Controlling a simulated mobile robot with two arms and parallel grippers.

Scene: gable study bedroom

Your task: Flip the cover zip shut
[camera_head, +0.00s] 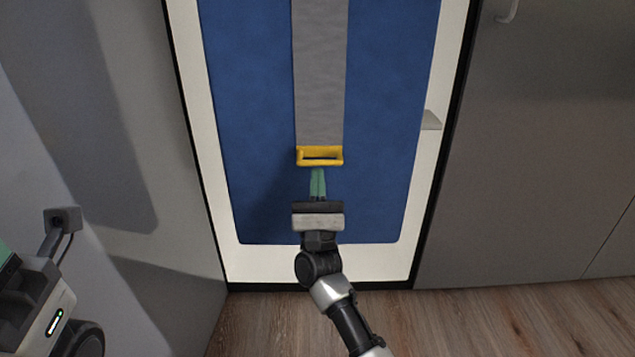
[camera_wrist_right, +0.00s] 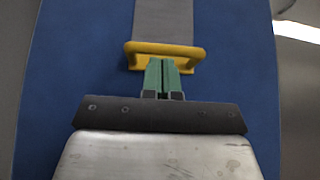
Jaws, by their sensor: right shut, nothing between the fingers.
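The cover is a blue panel (camera_head: 250,100) in a pale frame, with a grey strip (camera_head: 320,70) running down its middle. A yellow zip pull (camera_head: 320,162), shaped like a bar handle, sits at the strip's lower end. It also shows in the right wrist view (camera_wrist_right: 195,53). My right gripper (camera_head: 318,172) has its green fingers together and empty, with the tips just below the pull in the head view. In the right wrist view the fingertips (camera_wrist_right: 162,60) overlap the pull's lower part; I cannot tell whether they touch. My left gripper is only partly in view at the left edge, its fingers mostly cut off.
A pale frame (camera_head: 330,265) with a dark outer edge surrounds the blue panel. A small grey ledge (camera_head: 431,120) sits on its right side. Grey panels (camera_head: 550,120) stand to the right, with a handle at the top. The wooden floor (camera_head: 480,330) below looks clear.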

